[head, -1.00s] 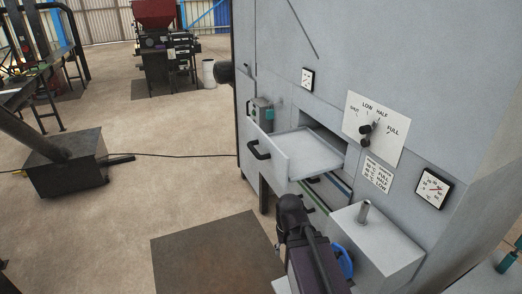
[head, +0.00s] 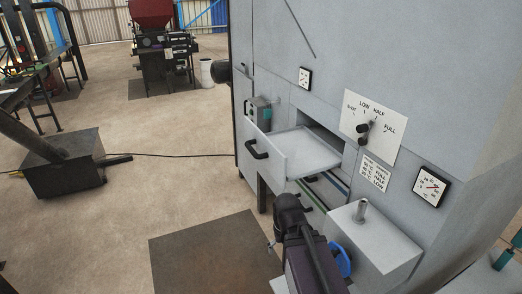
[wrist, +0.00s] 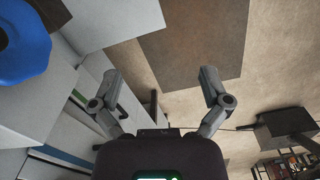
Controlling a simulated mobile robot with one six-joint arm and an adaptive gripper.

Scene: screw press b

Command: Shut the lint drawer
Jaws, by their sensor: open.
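The lint drawer (head: 305,152) is a pale grey, shallow drawer pulled out of the big grey machine in the head view. Its front panel (head: 275,164) has a black bar handle (head: 257,149) and stands well clear of the dark slot behind. My arm's end shows below and in front of the drawer in the head view; its fingers are mostly hidden there. In the wrist view my gripper (wrist: 160,88) has its two fingers spread wide with nothing between them. Pale panels lie left of it, but I cannot tell which is the drawer.
A grey box (head: 372,243) with a blue handwheel (head: 340,259) juts out right of my arm. A dial plate (head: 374,128) and gauges are above it. A dark floor plate (head: 210,265) lies at left. Open floor stretches left, with a black box (head: 65,165) and cable.

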